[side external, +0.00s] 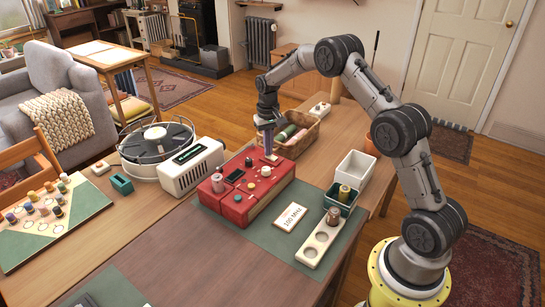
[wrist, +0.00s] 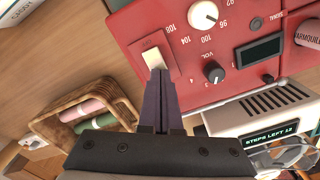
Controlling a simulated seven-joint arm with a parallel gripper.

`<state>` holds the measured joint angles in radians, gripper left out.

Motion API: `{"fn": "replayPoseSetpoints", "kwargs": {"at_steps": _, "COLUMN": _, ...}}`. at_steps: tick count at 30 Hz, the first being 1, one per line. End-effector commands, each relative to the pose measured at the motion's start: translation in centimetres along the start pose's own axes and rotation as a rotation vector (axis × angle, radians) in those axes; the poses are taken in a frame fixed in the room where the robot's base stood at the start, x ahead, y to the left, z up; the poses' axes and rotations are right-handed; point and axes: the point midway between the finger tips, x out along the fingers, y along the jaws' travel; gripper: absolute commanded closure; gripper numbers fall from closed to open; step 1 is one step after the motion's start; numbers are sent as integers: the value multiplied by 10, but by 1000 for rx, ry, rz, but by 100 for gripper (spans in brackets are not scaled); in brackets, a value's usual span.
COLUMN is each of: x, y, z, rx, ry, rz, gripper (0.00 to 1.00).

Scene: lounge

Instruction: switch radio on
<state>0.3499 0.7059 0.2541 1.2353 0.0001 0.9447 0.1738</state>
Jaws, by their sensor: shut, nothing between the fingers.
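The red radio (side external: 246,190) sits on a green mat on the table, with knobs and a small display on its top face. In the wrist view its red panel (wrist: 205,75) shows a white tuning knob (wrist: 203,15), a dark VOL knob (wrist: 213,72) and a dark, blank display (wrist: 259,51). A cream rocker switch (wrist: 154,58) sits near the panel's corner. My gripper (side external: 268,153) is shut and empty, pointing down at that far corner. In the wrist view its fingertips (wrist: 159,73) overlap the switch's near end; I cannot tell whether they touch it.
A card reading "100 MHz" (side external: 289,217) lies in front of the radio. A wicker basket (side external: 297,134) with rolled cloths stands close behind my gripper. A white device (side external: 191,167) is left of the radio. A white bin (side external: 356,167) and a wooden block with round holes (side external: 319,246) are right.

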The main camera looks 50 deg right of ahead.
Motion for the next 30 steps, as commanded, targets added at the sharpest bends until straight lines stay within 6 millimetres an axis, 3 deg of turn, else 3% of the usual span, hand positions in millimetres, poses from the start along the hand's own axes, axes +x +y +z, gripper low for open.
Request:
{"fn": "replayPoseSetpoints", "kwargs": {"at_steps": 8, "x": 2, "y": 0, "z": 0, "rx": 0, "ry": -2, "rz": 1, "gripper": 100}}
{"fn": "replayPoseSetpoints", "kwargs": {"at_steps": 30, "x": -51, "y": 0, "z": 0, "rx": 0, "ry": 1, "rz": 0, "gripper": 100}}
